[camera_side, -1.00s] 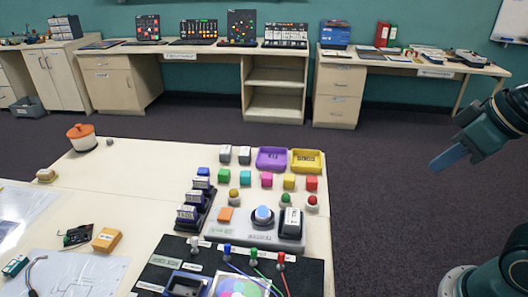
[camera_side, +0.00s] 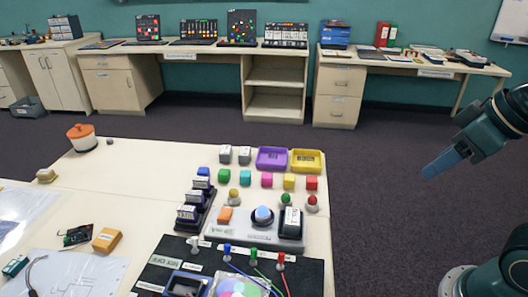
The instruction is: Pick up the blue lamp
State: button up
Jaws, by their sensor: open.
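A small blue lamp (camera_side: 227,251) stands upright on the black board (camera_side: 205,257) at the front of the table. It is in a row with a white lamp (camera_side: 194,244), a green lamp (camera_side: 253,256) and a red lamp (camera_side: 281,261). My gripper (camera_side: 430,171) is at the right, in the air beyond the table's right edge, well apart from the lamps. Its blue-grey fingers show edge-on and overlap; it is open and nothing shows in it.
Behind the lamps is a grey panel (camera_side: 222,233) with a pale blue dome (camera_side: 262,214). Several colored cubes and knobs stand behind it, then a purple tray (camera_side: 272,167) and a yellow tray (camera_side: 306,170). A black rack (camera_side: 190,224) is left. Clear tabletop lies at the back left.

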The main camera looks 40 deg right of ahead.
jog(key=w+a+r+n+g, duration=0.1)
jog(key=w+a+r+n, duration=0.1)
jog(key=w+a+n, duration=0.4)
jog(key=w+a+r+n+g, duration=0.1)
jog(key=w+r+n+g, duration=0.15)
jog(key=w, duration=0.55)
jog(key=n+g, duration=0.2)
jog(key=n, duration=0.8)
send_over(263, 207)
notch_tip(263, 207, down, 7)
jog(key=shift+m, duration=0.25)
jog(key=shift+w+f, duration=0.15)
jog(key=shift+f, duration=4.05)
jog(key=shift+f, duration=2.6)
